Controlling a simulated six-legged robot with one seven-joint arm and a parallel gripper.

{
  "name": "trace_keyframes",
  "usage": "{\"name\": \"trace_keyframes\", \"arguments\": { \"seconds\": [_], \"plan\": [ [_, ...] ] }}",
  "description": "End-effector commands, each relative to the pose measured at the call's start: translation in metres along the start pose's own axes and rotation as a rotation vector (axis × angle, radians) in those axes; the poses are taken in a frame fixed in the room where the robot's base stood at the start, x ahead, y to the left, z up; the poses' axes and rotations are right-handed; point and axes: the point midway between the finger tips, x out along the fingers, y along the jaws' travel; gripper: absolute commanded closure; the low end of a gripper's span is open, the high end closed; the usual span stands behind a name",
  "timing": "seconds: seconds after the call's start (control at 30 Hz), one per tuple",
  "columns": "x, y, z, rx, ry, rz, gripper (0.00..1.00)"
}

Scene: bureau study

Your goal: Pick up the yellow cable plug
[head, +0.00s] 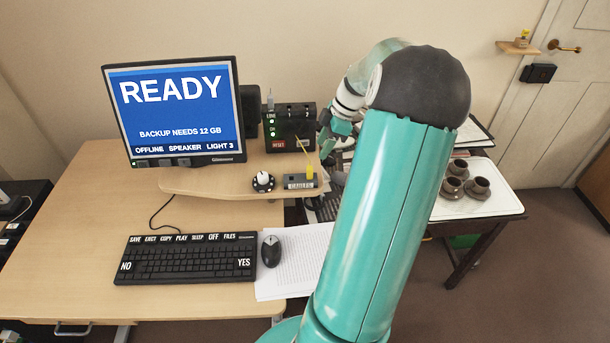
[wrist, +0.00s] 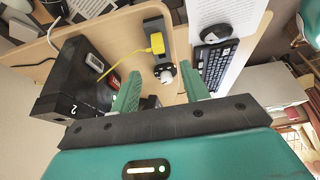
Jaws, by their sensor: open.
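The yellow cable plug (head: 309,173) stands in a small grey holder (head: 299,184) labelled CABLES, on the raised shelf of the desk. Its thin yellow cable rises and leans toward the black box. In the wrist view the plug (wrist: 157,43) is beyond the fingertips, near the end of the grey holder (wrist: 154,24). My gripper (wrist: 160,70) is open, its two teal fingers spread with nothing held between them. In the head view my gripper (head: 333,130) is up and right of the plug, partly hidden by my arm.
A black box (head: 290,128) with switches stands behind the plug, and also shows in the wrist view (wrist: 72,88). A white-topped knob (head: 263,179) sits left of the holder. The monitor (head: 175,110), keyboard (head: 187,258) and mouse (head: 271,251) are further left. Cups (head: 459,168) stand on a side table.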

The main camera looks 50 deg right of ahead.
Motion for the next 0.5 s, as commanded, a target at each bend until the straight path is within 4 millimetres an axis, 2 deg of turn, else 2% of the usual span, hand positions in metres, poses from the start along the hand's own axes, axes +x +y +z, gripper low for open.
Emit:
{"name": "trace_keyframes", "arguments": {
  "seconds": [0.03,0.2,0.5],
  "plan": [
    [0.012,0.000,0.001,0.001,0.002,-0.004,0.55],
    [0.041,0.000,0.000,0.000,0.002,-0.003,0.55],
    [0.070,-0.001,-0.003,-0.003,0.001,-0.004,0.55]
  ]
}}
